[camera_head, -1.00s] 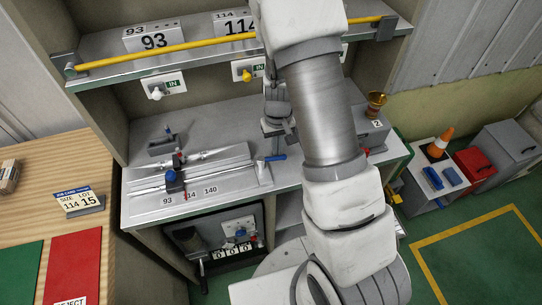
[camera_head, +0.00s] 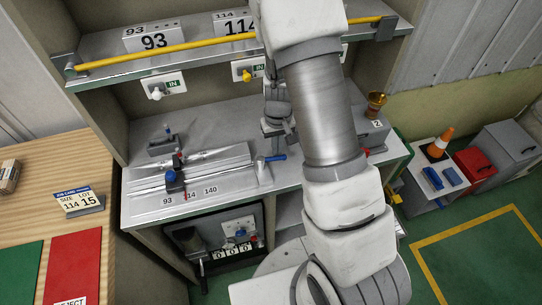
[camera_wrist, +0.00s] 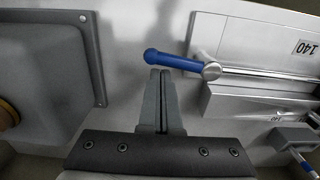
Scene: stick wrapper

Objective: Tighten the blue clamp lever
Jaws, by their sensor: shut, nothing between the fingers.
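The blue clamp lever (camera_wrist: 172,61) lies in the upper middle of the wrist view, its silver pivot (camera_wrist: 211,71) at its right end, by the end of the metal measuring fixture (camera_wrist: 255,100). In the head view the lever (camera_head: 276,158) shows at the fixture's right end. My gripper (camera_wrist: 160,73) is shut and empty. Its fingertips appear just below the lever's free left half in the wrist view; I cannot tell whether they touch it.
A grey box (camera_wrist: 50,75) stands left of the fingers in the wrist view, with bare bench between it and the lever. In the head view, a slider with a blue knob (camera_head: 170,176) sits on the fixture near the 114 mark. A shelf with a yellow rail (camera_head: 160,53) is above.

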